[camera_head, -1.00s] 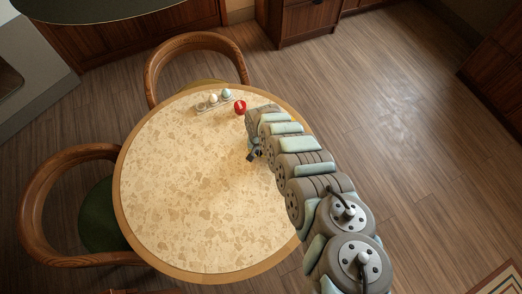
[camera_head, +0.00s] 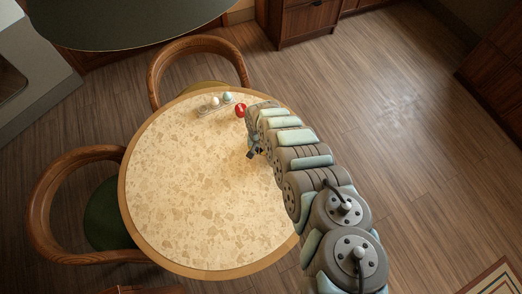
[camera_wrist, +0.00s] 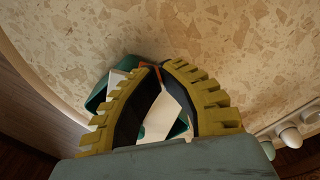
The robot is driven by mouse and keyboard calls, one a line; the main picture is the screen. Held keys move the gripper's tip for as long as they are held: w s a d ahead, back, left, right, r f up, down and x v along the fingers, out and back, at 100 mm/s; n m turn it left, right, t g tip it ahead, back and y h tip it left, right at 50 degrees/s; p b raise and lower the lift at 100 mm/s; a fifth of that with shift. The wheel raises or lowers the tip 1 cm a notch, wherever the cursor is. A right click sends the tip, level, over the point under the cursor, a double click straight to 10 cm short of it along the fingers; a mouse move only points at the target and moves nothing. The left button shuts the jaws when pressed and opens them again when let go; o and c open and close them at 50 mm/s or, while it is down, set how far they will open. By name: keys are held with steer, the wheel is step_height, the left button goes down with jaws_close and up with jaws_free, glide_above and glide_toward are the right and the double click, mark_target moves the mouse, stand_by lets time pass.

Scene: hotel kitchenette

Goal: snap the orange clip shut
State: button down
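The orange clip (camera_wrist: 153,70) shows as a small orange strip between the tips of my gripper (camera_wrist: 157,68) in the wrist view. The two yellow-and-black fingers arch together and their tips close on it from both sides. Whether the clip is latched cannot be seen. A white packet-like thing with green parts (camera_wrist: 181,127) lies behind and between the fingers. In the head view my gripper (camera_head: 254,152) is low over the right part of the round table (camera_head: 190,190); the clip is not discernible there.
A red object (camera_head: 240,110) and a small rack with egg-like white items (camera_head: 214,102) stand at the table's far edge. Similar white pieces (camera_wrist: 289,136) show at right in the wrist view. Chairs (camera_head: 75,200) stand at left and behind. The table's left and middle are clear.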

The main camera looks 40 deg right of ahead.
step_height(320, 180, up, 4)
steer(key=p, duration=0.3)
steer(key=shift+f, duration=0.2)
stand_by(0.4)
